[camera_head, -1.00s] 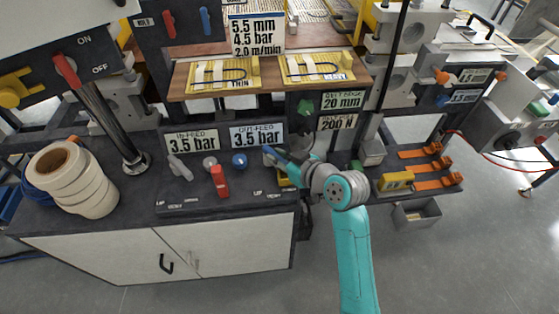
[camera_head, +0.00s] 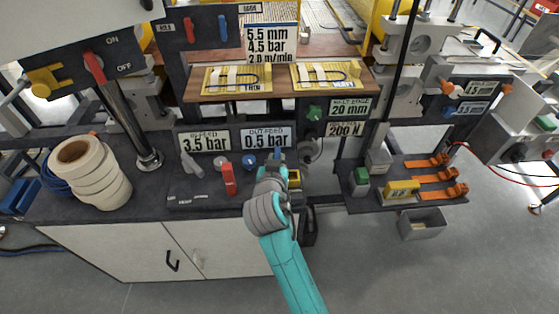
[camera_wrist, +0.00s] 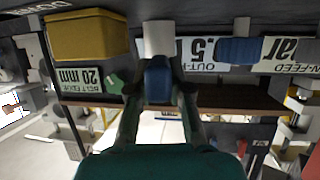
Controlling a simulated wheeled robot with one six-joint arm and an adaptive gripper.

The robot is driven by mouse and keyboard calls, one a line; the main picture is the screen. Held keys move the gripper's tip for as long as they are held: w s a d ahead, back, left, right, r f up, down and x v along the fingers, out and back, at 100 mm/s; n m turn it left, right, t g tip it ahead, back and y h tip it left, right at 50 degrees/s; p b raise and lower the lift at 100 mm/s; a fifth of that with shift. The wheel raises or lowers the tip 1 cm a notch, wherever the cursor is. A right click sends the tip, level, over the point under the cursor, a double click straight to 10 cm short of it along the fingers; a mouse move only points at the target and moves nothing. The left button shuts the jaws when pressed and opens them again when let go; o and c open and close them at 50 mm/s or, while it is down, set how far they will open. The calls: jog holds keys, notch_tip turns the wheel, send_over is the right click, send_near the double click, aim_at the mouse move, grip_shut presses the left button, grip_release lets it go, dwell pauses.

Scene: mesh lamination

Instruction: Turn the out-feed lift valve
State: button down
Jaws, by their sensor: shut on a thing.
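The out-feed lift valve has a blue handle (camera_wrist: 157,80) on a pale round post (camera_wrist: 157,38), seen in the upside-down wrist view. My gripper (camera_wrist: 158,93) has one finger on each side of the handle and is shut on it. In the head view my gripper (camera_head: 276,167) is at the right end of the dark valve panel, and it hides most of the valve. The out-feed display (camera_head: 266,138) just above reads 0.5 bar.
The in-feed display (camera_head: 204,142) reads 3.5 bar. A blue knob (camera_head: 249,161) and a red lever (camera_head: 229,179) stand to the left of my gripper. A yellow block (camera_head: 294,178) is close on its right. White rolls (camera_head: 92,175) stand far left.

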jog(key=shift+w+a+m+g+h, duration=0.1)
jog(key=shift+a+m+g+h, duration=0.2)
jog(key=shift+m+h, duration=0.5)
jog(key=shift+w+a+m+g+h, duration=0.1)
jog(key=shift+a+m+g+h, duration=0.2)
jog(key=shift+m+h, duration=0.5)
jog(key=shift+w+a+m+g+h, duration=0.15)
jog(key=shift+m+g+h, duration=0.25)
jog(key=shift+m+h, duration=0.4)
jog(key=shift+s+f, duration=0.1)
jog(key=c, duration=1.1)
grip_release()
jog(key=v, duration=1.2)
jog(key=shift+a, duration=0.15)
